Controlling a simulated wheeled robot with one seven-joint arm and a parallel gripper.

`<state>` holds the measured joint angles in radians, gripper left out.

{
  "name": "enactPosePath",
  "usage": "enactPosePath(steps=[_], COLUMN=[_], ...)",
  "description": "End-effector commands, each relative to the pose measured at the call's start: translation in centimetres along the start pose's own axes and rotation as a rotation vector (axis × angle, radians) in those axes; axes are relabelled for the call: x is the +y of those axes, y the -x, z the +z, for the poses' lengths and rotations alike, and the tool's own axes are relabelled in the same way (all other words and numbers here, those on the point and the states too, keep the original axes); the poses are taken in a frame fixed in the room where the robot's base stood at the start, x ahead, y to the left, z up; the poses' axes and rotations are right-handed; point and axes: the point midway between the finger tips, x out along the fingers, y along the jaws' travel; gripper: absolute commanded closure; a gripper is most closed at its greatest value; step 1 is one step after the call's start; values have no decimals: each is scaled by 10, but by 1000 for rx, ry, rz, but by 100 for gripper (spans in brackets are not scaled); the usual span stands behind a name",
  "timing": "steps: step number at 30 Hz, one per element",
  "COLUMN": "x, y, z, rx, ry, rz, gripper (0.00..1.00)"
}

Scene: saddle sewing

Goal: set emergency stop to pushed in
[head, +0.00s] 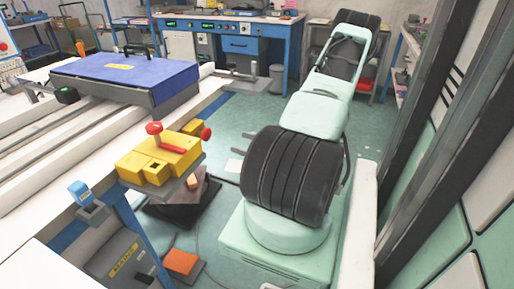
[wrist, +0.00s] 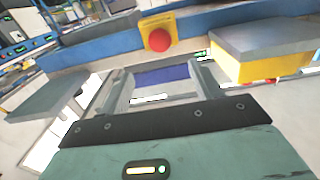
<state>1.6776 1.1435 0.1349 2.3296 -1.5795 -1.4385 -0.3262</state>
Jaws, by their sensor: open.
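The emergency stop is a round red button (wrist: 158,40) on a small yellow housing (wrist: 160,24), near the top middle of the wrist view. In the head view a red button (head: 206,133) shows at the right end of the yellow control box (head: 158,160), and it looks like the same one. I cannot tell how far in the button sits. My gripper (wrist: 165,78) is open, with its two grey fingers apart and nothing between them. The button appears beyond the fingertips, with no contact visible. My gripper is not visible in the head view.
A red lever (head: 171,148) and a red knob (head: 154,128) stand on the yellow box. A grey slab (wrist: 265,35) on a yellow block is right of the button in the wrist view. A blue-topped case (head: 125,70) lies on the bench behind.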

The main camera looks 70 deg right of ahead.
Motion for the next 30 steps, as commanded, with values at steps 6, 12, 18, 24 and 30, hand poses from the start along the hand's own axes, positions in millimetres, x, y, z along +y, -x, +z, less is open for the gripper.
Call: enactPosePath(steps=[6,12,18,24,30], x=[0,0,0,0,0], y=[33,42,42,42,42], z=[0,0,0,0,0], rx=[0,1,1,1,1], ry=[-1,-2,-2,-2,-1], rz=[1,0,0,0,0], gripper=[36,36,36,36,36])
